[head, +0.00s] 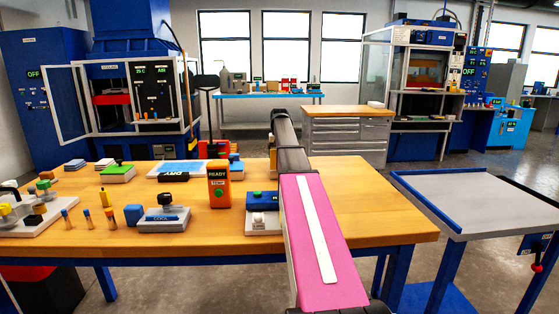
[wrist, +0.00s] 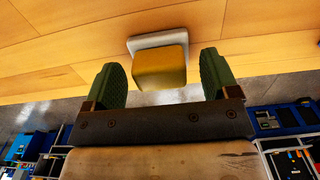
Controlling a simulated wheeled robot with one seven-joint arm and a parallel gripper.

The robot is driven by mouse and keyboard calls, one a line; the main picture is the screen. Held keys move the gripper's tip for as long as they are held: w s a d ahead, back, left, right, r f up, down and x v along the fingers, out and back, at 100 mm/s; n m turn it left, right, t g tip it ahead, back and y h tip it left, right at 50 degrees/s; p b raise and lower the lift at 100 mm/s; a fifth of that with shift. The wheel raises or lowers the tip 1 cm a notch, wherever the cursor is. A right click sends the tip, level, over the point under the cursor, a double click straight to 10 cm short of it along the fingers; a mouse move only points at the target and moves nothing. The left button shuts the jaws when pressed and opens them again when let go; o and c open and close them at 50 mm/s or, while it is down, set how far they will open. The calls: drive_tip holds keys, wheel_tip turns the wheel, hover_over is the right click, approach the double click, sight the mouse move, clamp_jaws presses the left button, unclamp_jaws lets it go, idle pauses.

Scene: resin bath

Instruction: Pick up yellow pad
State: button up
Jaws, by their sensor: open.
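In the wrist view, the yellow pad (wrist: 162,70) is a blocky yellow piece with rounded edges. It sits against a white-grey base (wrist: 148,41) on a wooden top. My gripper (wrist: 161,60) is open, with one green finger on each side of the pad. In the head view, my arm reaches away over the table; my gripper and this pad cannot be made out there.
The wooden table (head: 370,215) holds an orange READY box (head: 220,184), a blue-topped device (head: 163,218), a green-based block (head: 118,172) and small bottles at left. Its right part is clear. A grey-topped cart (head: 460,205) stands at right. A wooden-topped drawer cabinet (head: 348,138) stands behind.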

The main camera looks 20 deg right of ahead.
drive_tip(key=c, duration=1)
drive_tip(key=shift+r, duration=0.15)
wheel_tip(320, 180, up, 4)
drive_tip(key=s+a+r, duration=0.2)
drive_tip(key=s, duration=0.1)
drive_tip(key=s+a+r, duration=0.2)
drive_tip(key=s+a, duration=0.1)
drive_tip(key=s+a+r, duration=0.2)
drive_tip(key=shift+s+a+r, duration=0.35)
drive_tip(key=shift+s+r, duration=0.05)
drive_tip(key=shift+o, duration=0.9)
drive_tip(key=shift+c, duration=0.5)
